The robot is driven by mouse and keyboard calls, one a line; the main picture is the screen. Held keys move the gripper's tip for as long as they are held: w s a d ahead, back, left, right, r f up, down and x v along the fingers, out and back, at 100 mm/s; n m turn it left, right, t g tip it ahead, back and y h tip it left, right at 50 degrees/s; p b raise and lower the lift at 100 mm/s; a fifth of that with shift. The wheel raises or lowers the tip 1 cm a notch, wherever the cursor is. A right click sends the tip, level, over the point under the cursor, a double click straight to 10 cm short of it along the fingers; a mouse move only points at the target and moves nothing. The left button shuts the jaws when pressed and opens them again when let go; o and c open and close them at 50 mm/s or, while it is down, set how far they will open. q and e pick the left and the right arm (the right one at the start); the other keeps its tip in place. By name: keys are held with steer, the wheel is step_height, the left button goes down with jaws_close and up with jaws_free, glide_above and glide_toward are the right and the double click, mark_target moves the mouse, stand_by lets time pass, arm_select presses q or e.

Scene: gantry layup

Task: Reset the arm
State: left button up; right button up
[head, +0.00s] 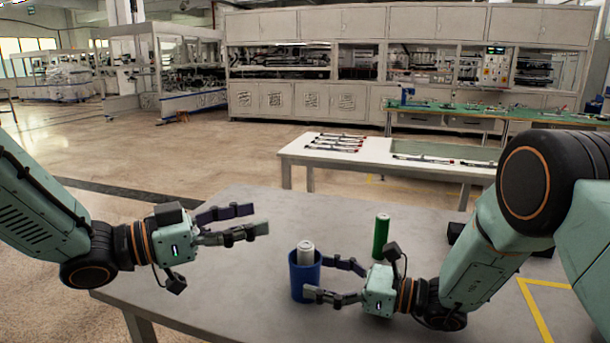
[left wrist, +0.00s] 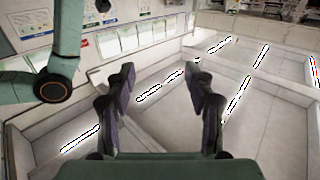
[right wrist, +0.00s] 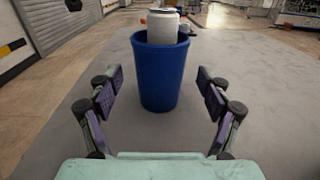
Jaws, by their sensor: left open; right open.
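My left gripper (head: 262,219) is open and empty, above the left part of the grey table. In the left wrist view its open fingers (left wrist: 160,85) have nothing between them. My right gripper (head: 334,277) is open low over the table, its fingertips close to a blue cup (head: 304,276). In the right wrist view the cup (right wrist: 161,75) stands upright just beyond and between the open fingers (right wrist: 157,80). A white and grey cylinder (head: 306,252) stands in the cup with its top above the rim. I cannot tell if any finger touches the cup.
A green cylinder (head: 381,236) stands upright on the grey table (head: 240,300) behind my right gripper. A dark object (head: 455,232) is partly hidden by my right arm. Yellow tape (head: 535,308) marks the table's right. A white table (head: 300,151) with several thin tools stands behind.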

mark_target(305, 272)
steer(key=x, duration=0.4)
steer(key=shift+d, duration=0.2)
arm_select(q)
steer(key=shift+x, duration=0.95)
steer(key=shift+a, duration=0.15)
arm_select(e)
steer(key=shift+a, duration=0.2)
arm_select(q)
steer(key=shift+s+a, duration=0.1)
arm_select(e)
steer(key=shift+d, duration=0.1)
